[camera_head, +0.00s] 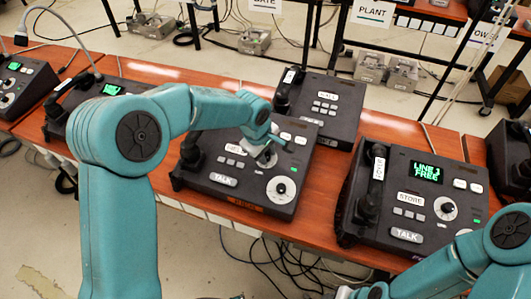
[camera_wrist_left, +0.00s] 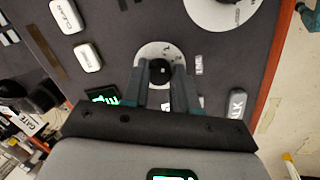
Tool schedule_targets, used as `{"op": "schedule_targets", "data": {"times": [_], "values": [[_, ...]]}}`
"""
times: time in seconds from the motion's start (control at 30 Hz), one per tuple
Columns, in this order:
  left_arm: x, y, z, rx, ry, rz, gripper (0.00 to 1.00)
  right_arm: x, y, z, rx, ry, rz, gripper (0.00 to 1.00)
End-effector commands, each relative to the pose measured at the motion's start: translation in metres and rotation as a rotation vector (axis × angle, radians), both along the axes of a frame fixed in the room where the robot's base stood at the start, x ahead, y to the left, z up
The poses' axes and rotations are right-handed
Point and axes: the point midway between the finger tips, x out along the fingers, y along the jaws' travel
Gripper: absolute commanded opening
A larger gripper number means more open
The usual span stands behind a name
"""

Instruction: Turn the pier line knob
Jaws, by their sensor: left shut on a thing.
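The middle dark phone (camera_head: 218,190) carries a small line knob, a black grip on a white dial (camera_wrist_left: 159,72), with a "LINE" label (camera_wrist_left: 199,65) beside it. My left gripper (camera_head: 267,158) is down at this phone's face; in the left wrist view (camera_wrist_left: 161,68) its two fingers straddle the black grip and are shut on it. The gripper hides the knob and most of the phone's screen in the head view. A corner of the lit green screen (camera_wrist_left: 103,96) shows in the wrist view. I cannot read which station this phone is.
A larger white dial (camera_head: 282,189) sits close to the gripped knob. The phone's handset (camera_head: 190,152) is at its left. Another phone (camera_head: 420,180) at right reads "LINE 1 FREE", and one (camera_head: 325,108) stands behind. My right arm is at lower right.

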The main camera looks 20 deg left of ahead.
Motion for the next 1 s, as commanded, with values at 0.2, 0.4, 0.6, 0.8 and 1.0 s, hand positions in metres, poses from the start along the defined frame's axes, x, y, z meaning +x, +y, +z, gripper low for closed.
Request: {"op": "schedule_targets", "data": {"times": [0.2, 0.4, 0.6, 0.8, 1.0], "values": [[0.0001, -0.0001, -0.0009, 0.043, -0.002, -0.164, 0.00, 0.0000, 0.0000, -0.0059, 0.000, 0.000, 0.000, 0.43], [0.0002, 0.0000, -0.0003, 0.083, -0.004, -0.314, 0.00, -0.0001, 0.0000, -0.0082, 0.000, 0.000, 0.000, 0.43], [0.0000, 0.0003, 0.0000, 0.114, -0.005, -0.434, 0.00, -0.0001, 0.0000, -0.0092, 0.000, 0.000, 0.000, 0.43], [0.0000, 0.0004, 0.0002, 0.134, -0.006, -0.510, 0.00, -0.0001, 0.0000, -0.0098, 0.000, 0.000, 0.000, 0.43], [0.0000, 0.0005, 0.0003, 0.143, -0.006, -0.542, 0.00, 0.0000, 0.0000, -0.0099, 0.000, 0.000, 0.000, 0.43]]}}
